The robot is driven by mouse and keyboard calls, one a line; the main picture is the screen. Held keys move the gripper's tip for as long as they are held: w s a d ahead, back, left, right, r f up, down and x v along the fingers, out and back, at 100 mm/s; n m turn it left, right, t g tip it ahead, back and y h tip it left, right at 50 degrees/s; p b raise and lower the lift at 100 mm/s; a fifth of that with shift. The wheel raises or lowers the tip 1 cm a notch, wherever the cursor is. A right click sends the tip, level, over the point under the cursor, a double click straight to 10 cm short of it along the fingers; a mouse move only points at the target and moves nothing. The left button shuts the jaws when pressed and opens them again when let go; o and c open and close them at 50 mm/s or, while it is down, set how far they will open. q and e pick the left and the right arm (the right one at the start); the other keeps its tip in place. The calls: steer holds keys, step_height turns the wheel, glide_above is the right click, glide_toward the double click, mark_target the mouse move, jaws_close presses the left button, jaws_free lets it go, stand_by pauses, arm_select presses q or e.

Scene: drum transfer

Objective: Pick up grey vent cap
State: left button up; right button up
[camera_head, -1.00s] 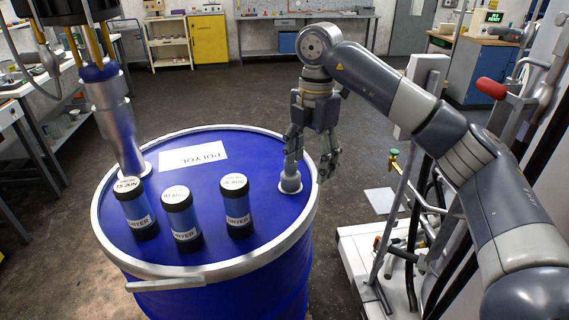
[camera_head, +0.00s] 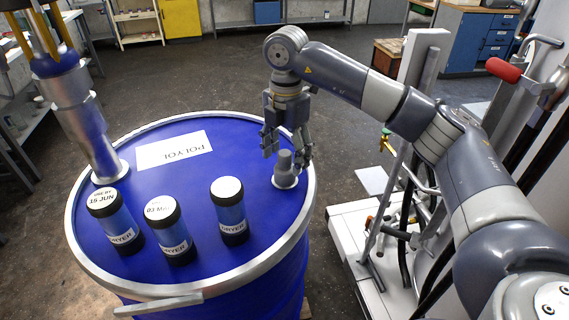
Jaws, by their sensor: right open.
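The grey vent cap (camera_head: 285,165) stands upright on a pale ring fitting at the right side of the blue drum's lid (camera_head: 190,186). My right gripper (camera_head: 286,158) points down at the cap, with its open fingers on either side of the cap's upper part. I cannot tell whether a finger touches it. The left gripper is not in view.
Three dryer cylinders with black ends, a left one (camera_head: 115,221), a middle one (camera_head: 170,231) and a right one (camera_head: 229,211), stand on the lid. A metal pump tube (camera_head: 88,130) rises at the lid's left. A white wheeled cart (camera_head: 350,240) is right of the drum.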

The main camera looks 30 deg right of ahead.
mark_target(286, 167)
step_height(286, 167, down, 4)
steer(key=shift+s+r+p, duration=0.1)
steer(key=shift+s+p, duration=0.05)
steer(key=shift+p, duration=0.45)
steer(key=shift+c, duration=1.1)
steer(key=c, duration=1)
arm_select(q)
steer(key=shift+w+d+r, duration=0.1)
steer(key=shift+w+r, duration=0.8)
arm_select(e)
steer(key=shift+o, duration=0.2)
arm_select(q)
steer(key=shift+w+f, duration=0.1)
